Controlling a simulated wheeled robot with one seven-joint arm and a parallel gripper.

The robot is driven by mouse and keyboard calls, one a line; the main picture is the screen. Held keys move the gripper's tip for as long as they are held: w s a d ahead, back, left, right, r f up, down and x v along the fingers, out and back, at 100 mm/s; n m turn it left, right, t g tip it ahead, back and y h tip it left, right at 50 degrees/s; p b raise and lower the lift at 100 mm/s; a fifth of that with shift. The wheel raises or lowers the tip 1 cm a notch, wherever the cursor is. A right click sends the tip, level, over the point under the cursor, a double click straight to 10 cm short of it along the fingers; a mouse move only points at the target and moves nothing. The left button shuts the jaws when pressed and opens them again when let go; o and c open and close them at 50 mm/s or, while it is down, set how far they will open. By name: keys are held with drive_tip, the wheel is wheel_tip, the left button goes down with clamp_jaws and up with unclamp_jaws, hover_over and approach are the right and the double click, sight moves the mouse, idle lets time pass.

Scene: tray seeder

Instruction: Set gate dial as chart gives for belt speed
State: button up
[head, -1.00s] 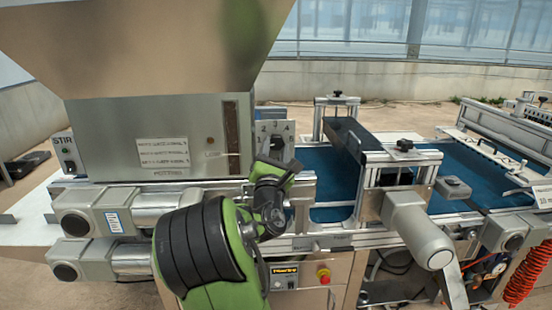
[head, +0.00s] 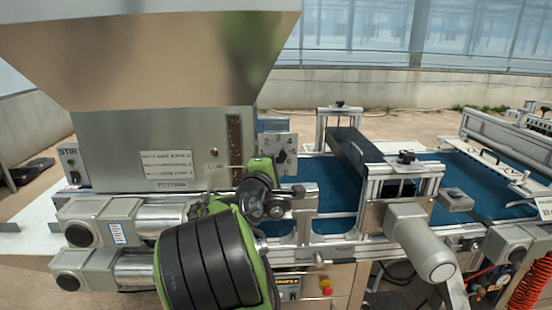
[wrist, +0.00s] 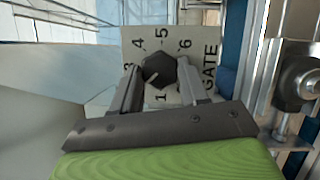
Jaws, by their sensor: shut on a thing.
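The gate dial is a dark hexagonal knob (wrist: 158,71) on a pale plate marked GATE, with numbers around it, in the wrist view. The plate (head: 291,143) also shows beside the hopper in the head view. My gripper (wrist: 161,80) has one finger on each side of the knob and is shut on it. A light mark shows on the knob, but I cannot tell which number it points at. The chart (head: 167,163) is white label strips on the hopper front, too small to read. An orange-lit display (head: 287,281) sits low on the machine, its text unreadable.
The hopper (head: 150,60) stands left of the dial. A metal bracket with a dark bolt (wrist: 299,80) is close on the right in the wrist view. The blue belt (head: 335,190) and its frames extend right. A red button (head: 326,284) is beside the display.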

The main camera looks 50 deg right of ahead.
drive_tip(key=m, duration=0.2)
drive_tip(key=m+y+p, duration=0.1)
drive_tip(key=m, duration=0.1)
drive_tip(key=m+y, duration=0.1)
drive_tip(key=shift+r+m+g+p, duration=0.3)
drive_tip(key=shift+m, duration=0.1)
drive_tip(key=m+y, duration=0.2)
drive_tip(key=shift+s+m, duration=0.15)
drive_tip(key=shift+m, duration=0.25)
drive_tip(key=m, duration=0.1)
drive_tip(key=m+t+y, duration=0.1)
drive_tip(key=shift+s+d+r+m, duration=0.1)
drive_tip(key=shift+d+r+m, duration=0.05)
drive_tip(key=shift+m, duration=0.15)
drive_tip(key=m+t+y+b, duration=0.1)
drive_tip(key=m, duration=0.1)
drive_tip(key=m+t+y, duration=0.1)
drive_tip(key=m, duration=0.1)
drive_tip(key=shift+s+d+y+b, duration=0.2)
drive_tip(key=shift+y+b, duration=0.1)
drive_tip(key=shift+b, duration=0.05)
drive_tip(key=m+t+y, duration=0.1)
drive_tip(key=m, duration=0.1)
drive_tip(key=shift+s+m+t, duration=0.1)
drive_tip(key=shift+m+t, duration=0.2)
drive_tip(key=shift+d+m+t+y, duration=0.1)
drive_tip(key=shift+m+t+y, duration=0.4)
drive_tip(key=shift+m, duration=0.6)
